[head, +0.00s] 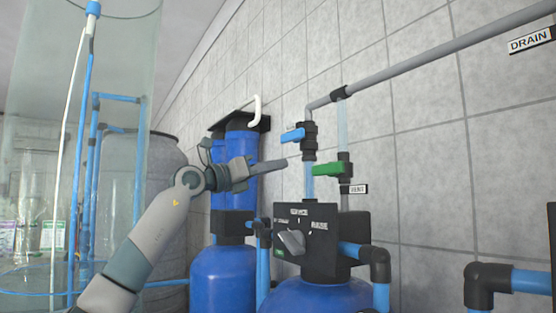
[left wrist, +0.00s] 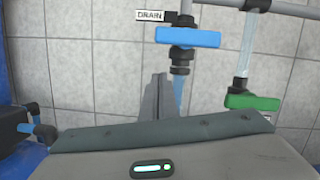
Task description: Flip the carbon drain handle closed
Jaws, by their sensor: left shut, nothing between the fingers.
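The drain valve's blue handle (head: 292,135) lies crosswise to its upright pipe, reaching left of the black valve body. In the left wrist view the blue handle (left wrist: 188,38) lies level across the pipe, beside a DRAIN label (left wrist: 150,15). My left gripper (head: 276,165) is shut and empty, its fingers pointing right, a little below the blue handle in the picture. In the left wrist view its fingers (left wrist: 158,92) stand below and left of the handle, with a visible gap. My right gripper is not in view.
A green handle (head: 326,169) sits on the neighbouring pipe, right of and lower than the blue one. A black control head (head: 330,250) with a grey knob tops a blue tank below. Blue filter housings (head: 240,145) stand behind my gripper, against the tiled wall.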

